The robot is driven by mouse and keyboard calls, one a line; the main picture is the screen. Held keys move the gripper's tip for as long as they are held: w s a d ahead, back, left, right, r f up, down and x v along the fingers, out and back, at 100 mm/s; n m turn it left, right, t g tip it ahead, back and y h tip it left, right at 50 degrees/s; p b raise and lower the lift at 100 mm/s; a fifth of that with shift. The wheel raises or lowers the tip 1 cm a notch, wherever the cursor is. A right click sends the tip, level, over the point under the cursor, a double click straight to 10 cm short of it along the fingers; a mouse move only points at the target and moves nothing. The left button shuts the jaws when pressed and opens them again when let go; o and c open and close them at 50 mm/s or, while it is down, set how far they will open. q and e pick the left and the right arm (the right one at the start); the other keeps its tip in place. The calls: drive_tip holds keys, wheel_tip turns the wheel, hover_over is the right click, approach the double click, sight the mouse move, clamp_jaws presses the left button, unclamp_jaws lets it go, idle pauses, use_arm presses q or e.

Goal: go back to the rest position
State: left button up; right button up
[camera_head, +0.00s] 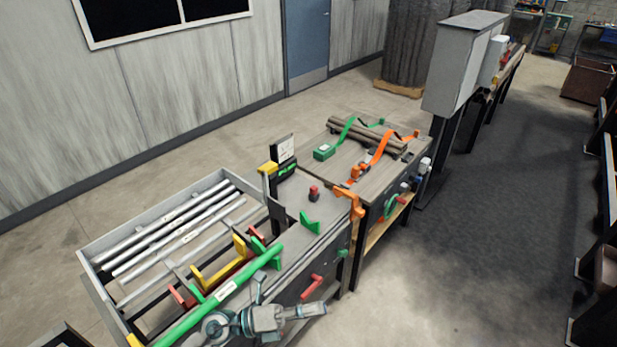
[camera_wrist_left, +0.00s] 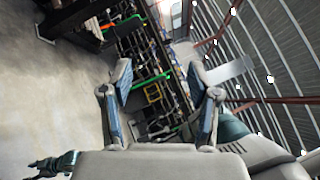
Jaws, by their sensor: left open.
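My left gripper (camera_head: 304,311) is at the bottom of the head view, in front of the near workbench (camera_head: 322,244). In the left wrist view its two fingers (camera_wrist_left: 161,84) stand wide apart with nothing between them. A long green bar (camera_head: 226,291) lies across the near bench, beside and behind my left arm. Green, yellow and red brackets (camera_head: 222,270) stand by it. A small dark jointed piece (camera_wrist_left: 55,165) at the lower left of the left wrist view may be my right gripper; its jaws are unclear.
A tray of metal bars (camera_head: 175,225) is at the left of the bench. A second bench (camera_head: 345,165) holds dark rods (camera_head: 365,135) and green and orange straps. A grey cabinet (camera_head: 462,65) stands behind it. The floor (camera_head: 450,280) at right is clear.

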use_arm(q)
drive_tip(key=w+a+n+t+y, duration=0.4)
drive_tip(key=a+n+t+y, duration=0.15)
drive_tip(key=n+t, duration=0.5)
drive_tip(key=w+a+n+t+y, duration=0.5)
drive_tip(key=n+t, duration=0.3)
drive_tip(key=n, duration=0.5)
drive_tip(key=s+a+f+n+g+y, duration=0.2)
drive_tip(key=a+f+n+g+y, duration=0.1)
drive_tip(key=a+f+n+y, duration=0.75)
drive_tip(key=s+a+f+n+g, duration=0.2)
drive_tip(key=s+f+g, duration=0.7)
drive_tip(key=f, duration=0.6)
drive_tip(key=s+f+n+g+h, duration=0.15)
drive_tip(key=s+f+g, duration=0.6)
drive_tip(key=s, duration=0.75)
wheel_tip(320, 180, down, 19)
drive_tip(key=t, duration=0.1)
drive_tip(key=s+f, duration=0.4)
drive_tip(key=f, duration=0.3)
drive_tip(key=s+f, duration=0.4)
drive_tip(key=f, duration=0.4)
drive_tip(key=shift+f+g, duration=0.2)
drive_tip(key=shift+g, duration=0.2)
